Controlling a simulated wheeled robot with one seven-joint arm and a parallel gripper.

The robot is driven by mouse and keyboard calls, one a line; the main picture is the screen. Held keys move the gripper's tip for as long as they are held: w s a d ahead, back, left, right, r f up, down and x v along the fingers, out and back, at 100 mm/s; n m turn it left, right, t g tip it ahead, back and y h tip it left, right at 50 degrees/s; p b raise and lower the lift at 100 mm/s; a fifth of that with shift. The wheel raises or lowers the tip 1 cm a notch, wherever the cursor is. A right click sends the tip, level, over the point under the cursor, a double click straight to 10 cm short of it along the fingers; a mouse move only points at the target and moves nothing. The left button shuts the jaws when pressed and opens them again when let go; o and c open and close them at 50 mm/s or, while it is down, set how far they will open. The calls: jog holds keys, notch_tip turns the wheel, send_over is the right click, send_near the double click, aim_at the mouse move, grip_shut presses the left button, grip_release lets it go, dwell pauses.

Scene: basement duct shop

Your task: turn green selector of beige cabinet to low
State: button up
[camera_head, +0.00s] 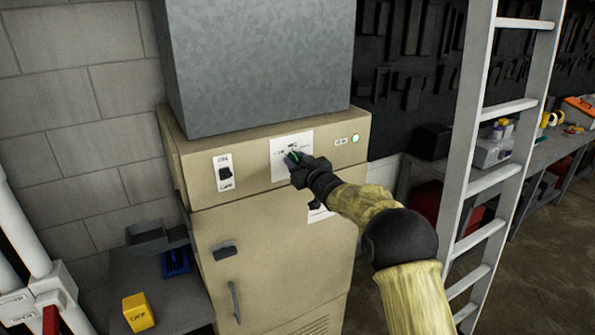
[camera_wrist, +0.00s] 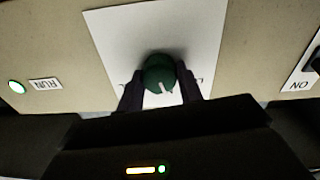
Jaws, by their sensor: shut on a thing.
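The beige cabinet (camera_head: 260,241) stands against the block wall under a grey metal duct. The green selector (camera_wrist: 159,73) is a round knob with a white pointer line on a white label plate (camera_wrist: 110,38) on the cabinet's upper panel. The plate also shows in the head view (camera_head: 281,147). In the wrist view, which is upside down, the pointer line aims toward the lower right. My gripper (camera_wrist: 160,84) is shut on the selector, one finger on each side. In the head view my gripper (camera_head: 296,163) hides most of the knob. Most of the plate's lettering is hidden or unreadable.
An ON/OFF switch (camera_head: 225,174) is left of the selector, and a lit green RUN lamp (camera_head: 355,139) is right. A small dark control (camera_head: 315,204) sits below. A ladder (camera_head: 491,182) stands right of my arm. A low bench at left holds a yellow block (camera_head: 138,312).

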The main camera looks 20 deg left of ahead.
jog(key=n+b, duration=0.1)
jog(key=b, duration=0.1)
jog(key=n+b, duration=0.2)
jog(key=shift+f+n, duration=0.3)
jog(key=shift+f, duration=0.05)
jog(key=n+b, duration=0.3)
jog(key=n, duration=0.2)
jog(key=shift+r+b, duration=0.2)
jog(key=shift+b, duration=0.2)
jog(key=o, duration=1)
jog(key=shift+b+v, duration=0.65)
jog(key=shift+v, duration=0.15)
jog(key=b+v, duration=0.6)
jog(key=v, duration=0.9)
jog(key=shift+s+d, duration=0.25)
jog(key=shift+d, duration=0.05)
